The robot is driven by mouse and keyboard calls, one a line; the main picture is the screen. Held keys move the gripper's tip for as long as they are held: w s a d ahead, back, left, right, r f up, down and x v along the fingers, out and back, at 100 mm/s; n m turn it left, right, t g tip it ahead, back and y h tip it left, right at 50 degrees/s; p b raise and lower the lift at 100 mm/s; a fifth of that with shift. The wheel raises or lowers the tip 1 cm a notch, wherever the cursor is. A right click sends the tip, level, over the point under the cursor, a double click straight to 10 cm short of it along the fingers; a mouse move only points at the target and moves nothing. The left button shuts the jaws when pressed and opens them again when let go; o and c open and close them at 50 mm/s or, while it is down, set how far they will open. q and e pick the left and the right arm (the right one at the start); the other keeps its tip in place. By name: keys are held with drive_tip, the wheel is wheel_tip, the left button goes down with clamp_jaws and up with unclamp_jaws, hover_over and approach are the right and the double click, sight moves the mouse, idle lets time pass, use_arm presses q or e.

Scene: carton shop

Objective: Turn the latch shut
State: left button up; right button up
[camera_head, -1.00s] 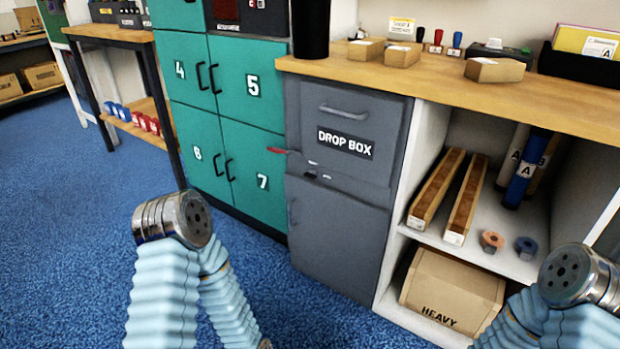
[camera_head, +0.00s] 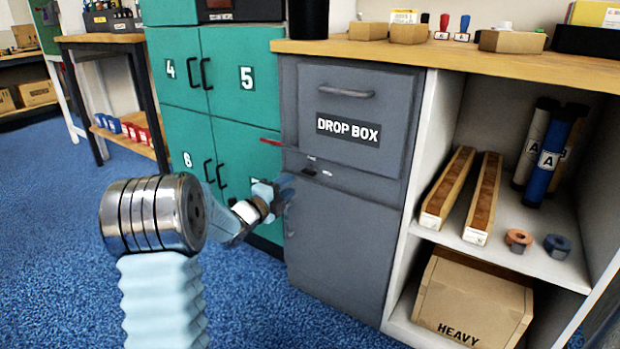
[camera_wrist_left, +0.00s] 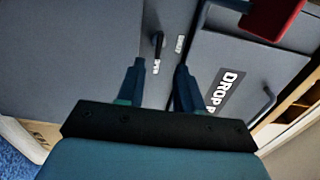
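The latch is a small dark lever (camera_head: 309,170) on the front of the grey drop box cabinet (camera_head: 345,240), at the seam between its upper and lower doors. Two small white labels sit beside it. In the left wrist view the dark lever (camera_wrist_left: 158,42) is beyond the fingertips, roughly between them. My left gripper (camera_head: 284,190) is in front of the cabinet's left edge, lower left of the latch. In the wrist view its two fingers (camera_wrist_left: 159,70) are apart with nothing between them. My right gripper is not in view.
A red-ended lever (camera_head: 271,141) sticks out at the cabinet's upper left and looms close in the wrist view (camera_wrist_left: 272,16). The upper door has a bar handle (camera_head: 346,92). Teal lockers (camera_head: 235,125) stand left, open shelves (camera_head: 500,235) right. Blue floor is clear in front.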

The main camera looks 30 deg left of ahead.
sight(306, 173)
use_arm(q)
drive_tip(key=w, duration=0.8)
drive_tip(key=shift+w+d, duration=0.3)
drive_tip(key=shift+d, duration=0.05)
drive_tip(key=shift+c, duration=0.4)
clamp_jaws()
